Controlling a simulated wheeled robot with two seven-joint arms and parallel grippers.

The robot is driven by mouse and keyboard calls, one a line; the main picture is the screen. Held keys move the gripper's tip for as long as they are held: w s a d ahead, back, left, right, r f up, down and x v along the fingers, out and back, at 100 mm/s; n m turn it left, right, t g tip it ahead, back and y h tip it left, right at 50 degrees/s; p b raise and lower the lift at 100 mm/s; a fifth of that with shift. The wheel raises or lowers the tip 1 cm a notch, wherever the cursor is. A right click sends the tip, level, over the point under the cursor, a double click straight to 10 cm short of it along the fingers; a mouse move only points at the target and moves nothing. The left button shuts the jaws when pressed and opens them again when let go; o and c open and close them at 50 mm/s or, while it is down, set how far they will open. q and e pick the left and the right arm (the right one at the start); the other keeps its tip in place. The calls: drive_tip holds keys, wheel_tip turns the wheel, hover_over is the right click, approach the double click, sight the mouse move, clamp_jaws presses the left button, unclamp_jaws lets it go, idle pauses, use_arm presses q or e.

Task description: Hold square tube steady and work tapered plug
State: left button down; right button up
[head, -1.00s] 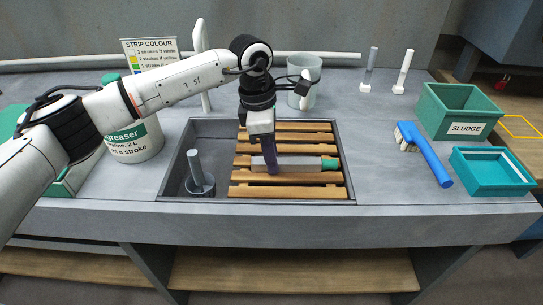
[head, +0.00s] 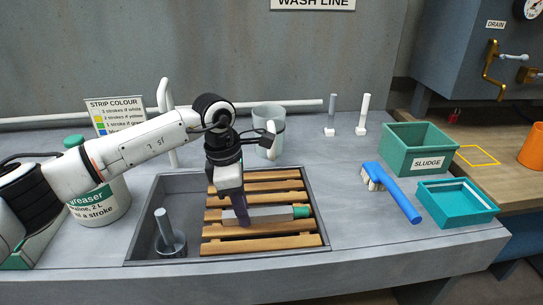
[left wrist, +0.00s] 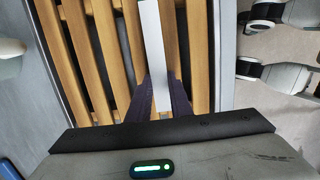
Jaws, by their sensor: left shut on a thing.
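The pale grey square tube (head: 268,213) lies across the wooden slats in the sink, its length running left to right. My left gripper (head: 243,221) points down and is shut on the tube near its left end. In the left wrist view the tube (left wrist: 162,50) runs away from between the two dark fingers (left wrist: 163,95). A green piece, seemingly the tapered plug (head: 301,211), sits at the tube's right end. How deep it sits cannot be told. My right gripper is not in view.
The slatted rack (head: 262,242) fills the right of the sink; a grey post on a round base (head: 169,236) stands at its left. A blue-handled brush (head: 397,194), green SLUDGE box (head: 413,158) and teal tray (head: 457,211) lie to the right.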

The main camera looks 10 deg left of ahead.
use_arm(q)
drive_tip(key=c, duration=1.5)
unclamp_jaws()
drive_tip(key=shift+r, duration=0.1)
